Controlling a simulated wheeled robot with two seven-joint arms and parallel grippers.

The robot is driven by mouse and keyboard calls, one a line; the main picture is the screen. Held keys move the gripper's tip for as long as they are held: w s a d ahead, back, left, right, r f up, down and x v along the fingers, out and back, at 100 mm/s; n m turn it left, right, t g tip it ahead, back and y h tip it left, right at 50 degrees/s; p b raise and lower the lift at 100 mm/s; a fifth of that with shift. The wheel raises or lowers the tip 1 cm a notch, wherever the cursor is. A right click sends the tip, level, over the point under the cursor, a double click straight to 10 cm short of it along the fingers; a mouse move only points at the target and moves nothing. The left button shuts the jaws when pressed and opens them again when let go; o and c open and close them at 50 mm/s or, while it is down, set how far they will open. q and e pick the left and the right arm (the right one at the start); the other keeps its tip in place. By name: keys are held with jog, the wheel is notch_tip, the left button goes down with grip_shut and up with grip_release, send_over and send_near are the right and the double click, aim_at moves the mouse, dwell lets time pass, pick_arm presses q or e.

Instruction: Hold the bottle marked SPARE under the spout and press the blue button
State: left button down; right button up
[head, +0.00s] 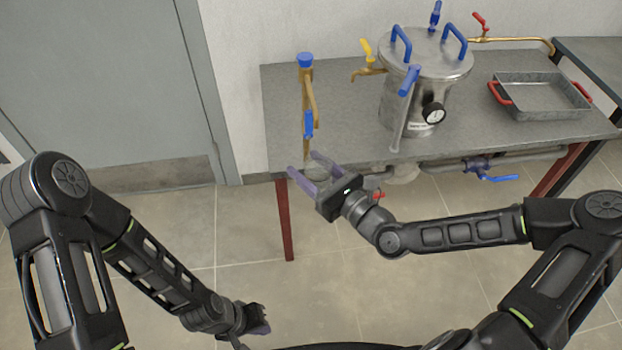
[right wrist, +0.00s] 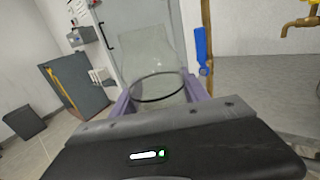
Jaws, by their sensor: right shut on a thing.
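My right gripper (head: 306,162) is shut on a clear glass vessel (right wrist: 155,60), in front of the table's front edge near the brass upright pipe (head: 306,95). The vessel's dark rim shows between the purple fingers in the right wrist view. No SPARE mark can be read on it. The brass pipe has a blue cap (head: 306,60) on top and a blue handle (head: 308,125) low down; I cannot tell whether the cap is the button. My left gripper (head: 262,328) is low at the bottom of the head view, apart from everything; its jaw opening is not clear.
A metal tank (head: 425,90) with blue handles, a gauge and a yellow-handled brass tap (head: 368,70) stands on the grey table (head: 345,105). A tray with red handles (head: 545,108) is at the right. A pipe with a blue-levered valve (head: 480,167) runs under the table's front edge. Floor at left is clear.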

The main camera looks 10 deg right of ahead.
jog(key=shift+w+b, duration=0.5)
jog(key=shift+w, duration=2.05)
dwell(0.5)
